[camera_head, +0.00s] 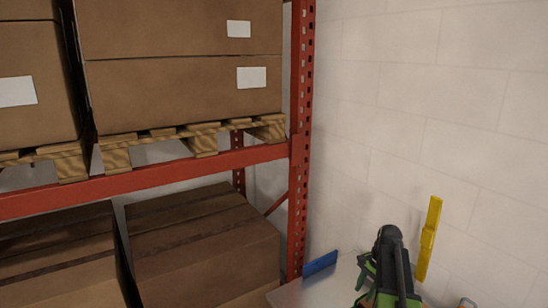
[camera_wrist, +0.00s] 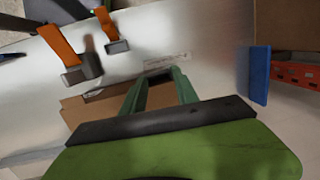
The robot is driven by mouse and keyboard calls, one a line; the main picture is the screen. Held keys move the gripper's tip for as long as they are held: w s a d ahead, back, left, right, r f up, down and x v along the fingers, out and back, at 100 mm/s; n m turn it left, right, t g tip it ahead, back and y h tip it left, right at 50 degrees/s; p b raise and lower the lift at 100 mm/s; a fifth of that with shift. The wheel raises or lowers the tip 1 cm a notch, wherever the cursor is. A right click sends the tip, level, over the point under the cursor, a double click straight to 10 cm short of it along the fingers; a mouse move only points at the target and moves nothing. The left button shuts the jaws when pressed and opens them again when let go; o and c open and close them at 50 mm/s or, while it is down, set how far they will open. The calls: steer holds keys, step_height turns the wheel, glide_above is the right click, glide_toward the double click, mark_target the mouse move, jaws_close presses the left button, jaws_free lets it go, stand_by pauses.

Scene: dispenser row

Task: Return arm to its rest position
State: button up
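My gripper (camera_wrist: 161,74) points away over a bright metal surface in the wrist view. Its two green fingers stand apart with a gap between them, and I see nothing clamped there. A brown cardboard-like piece (camera_wrist: 95,104) lies beyond the fingers, partly hidden by them and by the green palm. In the head view my folded black and green arm shows at the lower right, above the grey metal table (camera_head: 310,292); the fingertips cannot be made out there.
Orange-handled tools (camera_wrist: 60,45) with grey ends lie at the upper left of the wrist view. A blue panel (camera_head: 320,263) edges the table. A yellow upright piece (camera_head: 430,240) stands near the wall. A red rack (camera_head: 298,150) holds cardboard boxes (camera_head: 180,85) on the left.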

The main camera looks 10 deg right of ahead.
steer(key=s+a+f+n+b, duration=0.1)
steer(key=a+n, duration=0.3)
steer(key=a, duration=0.6)
steer(key=s+a+f+n+h+b, duration=0.1)
steer(key=s+a+f+n+b, duration=0.1)
steer(key=a, duration=0.9)
steer(key=s+a+f+n+h+b, duration=0.1)
steer(key=s+a+f+n+b, duration=0.1)
steer(key=a+f+n, duration=0.3)
steer(key=a+n+b, duration=0.1)
steer(key=a+n, duration=0.2)
steer(key=a, duration=0.3)
steer(key=shift+s+a+g, duration=0.25)
steer(key=shift+g, duration=0.15)
steer(key=shift+f, duration=0.1)
steer(key=shift+c, duration=0.4)
